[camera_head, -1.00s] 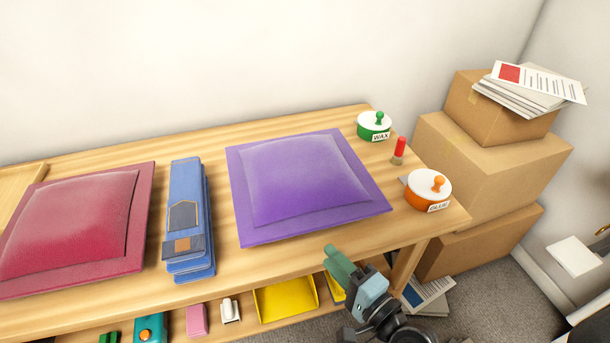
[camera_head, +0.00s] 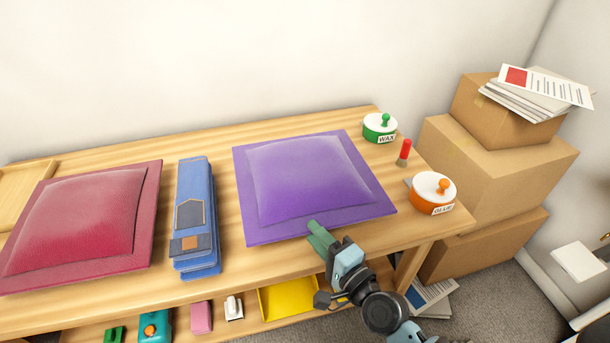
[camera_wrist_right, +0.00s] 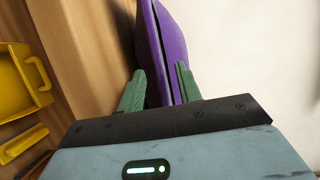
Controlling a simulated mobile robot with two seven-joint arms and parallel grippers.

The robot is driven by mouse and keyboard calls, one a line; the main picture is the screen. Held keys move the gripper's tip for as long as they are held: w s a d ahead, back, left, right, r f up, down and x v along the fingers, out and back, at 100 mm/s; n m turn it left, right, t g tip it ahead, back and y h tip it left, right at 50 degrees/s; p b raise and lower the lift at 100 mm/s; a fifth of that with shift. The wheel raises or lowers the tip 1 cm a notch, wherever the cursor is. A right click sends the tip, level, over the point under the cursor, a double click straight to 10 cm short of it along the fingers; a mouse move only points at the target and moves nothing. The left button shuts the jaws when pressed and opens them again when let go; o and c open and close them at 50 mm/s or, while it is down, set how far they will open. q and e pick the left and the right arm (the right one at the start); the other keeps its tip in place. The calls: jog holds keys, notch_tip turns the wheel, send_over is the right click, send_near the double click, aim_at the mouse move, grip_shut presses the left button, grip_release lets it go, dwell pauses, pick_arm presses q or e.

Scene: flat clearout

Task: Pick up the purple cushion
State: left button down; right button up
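The purple cushion (camera_head: 310,180) lies flat on the wooden table, between the blue folded stack and the lidded pots. In the right wrist view the green fingers (camera_wrist_right: 160,88) stand apart, one on each side of the cushion's edge (camera_wrist_right: 168,60). The gripper looks open around the edge; whether either finger touches the cloth is unclear. My left gripper is not in view.
A crimson cushion (camera_head: 80,222) and a blue folded stack (camera_head: 194,215) lie to the left. A green wax pot (camera_head: 379,128), a red-topped stick (camera_head: 403,152) and an orange glue pot (camera_head: 431,194) stand to the right. A yellow tray (camera_head: 288,299) sits on the lower shelf.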

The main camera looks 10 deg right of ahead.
jog(key=shift+w+a, duration=0.15)
jog(key=shift+w, duration=0.25)
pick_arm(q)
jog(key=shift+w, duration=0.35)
pick_arm(e)
grip_shut()
jog(key=shift+r, duration=0.1)
